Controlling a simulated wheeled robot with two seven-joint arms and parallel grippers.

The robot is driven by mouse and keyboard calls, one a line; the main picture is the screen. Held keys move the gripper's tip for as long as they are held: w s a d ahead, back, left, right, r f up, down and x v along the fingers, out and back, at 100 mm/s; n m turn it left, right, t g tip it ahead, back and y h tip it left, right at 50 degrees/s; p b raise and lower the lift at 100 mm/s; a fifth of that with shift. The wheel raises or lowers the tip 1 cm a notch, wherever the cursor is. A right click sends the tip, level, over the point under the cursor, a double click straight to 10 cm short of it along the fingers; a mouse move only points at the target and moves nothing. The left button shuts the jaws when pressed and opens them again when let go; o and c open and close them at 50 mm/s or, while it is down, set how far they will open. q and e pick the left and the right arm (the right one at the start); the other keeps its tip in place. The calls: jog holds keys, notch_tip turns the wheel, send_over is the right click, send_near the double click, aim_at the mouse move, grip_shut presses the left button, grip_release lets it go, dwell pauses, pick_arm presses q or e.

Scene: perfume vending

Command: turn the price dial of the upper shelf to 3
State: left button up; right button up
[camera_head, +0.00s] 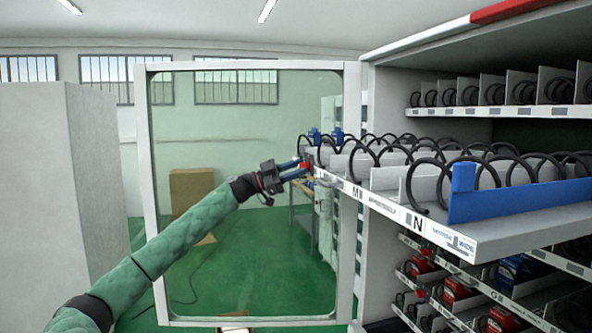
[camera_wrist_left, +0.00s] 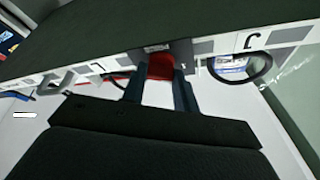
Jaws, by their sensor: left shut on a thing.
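The pulled-out upper shelf (camera_head: 378,203) has a white front strip with labels such as M and N. My left gripper (camera_head: 303,167) is at the far left end of this strip. In the left wrist view my left gripper (camera_wrist_left: 160,82) is shut on a red piece (camera_wrist_left: 160,67) at the strip, which looks like the price dial. Its number cannot be read. The strip (camera_wrist_left: 110,62) crosses the wrist view, with a letter label right of the fingers. My right gripper is not in view.
Lower shelves (camera_head: 480,288) hold red and blue boxes. The open glass door (camera_head: 348,250) stands left of the machine. A cardboard box (camera_head: 190,190) is behind it.

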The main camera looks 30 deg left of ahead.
pick_arm(q)
jog(key=shift+m, duration=0.4)
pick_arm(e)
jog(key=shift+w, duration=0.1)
pick_arm(q)
jog(key=m+g+y+b, duration=0.1)
jog(key=m+g, duration=0.1)
jog(key=m, duration=0.4)
jog(key=m+g+y+b, duration=0.1)
jog(key=m+b, duration=0.1)
jog(key=m, duration=0.4)
jog(key=m+g+y+b, duration=0.1)
jog(key=m+g+y, duration=0.1)
jog(key=m, duration=0.5)
jog(key=shift+r+g+b, duration=0.25)
jog(key=shift+g+b, duration=0.05)
jog(key=shift+m+t+y+b, duration=0.4)
jog(key=shift+m+y+b, duration=0.55)
jog(key=shift+m, duration=0.85)
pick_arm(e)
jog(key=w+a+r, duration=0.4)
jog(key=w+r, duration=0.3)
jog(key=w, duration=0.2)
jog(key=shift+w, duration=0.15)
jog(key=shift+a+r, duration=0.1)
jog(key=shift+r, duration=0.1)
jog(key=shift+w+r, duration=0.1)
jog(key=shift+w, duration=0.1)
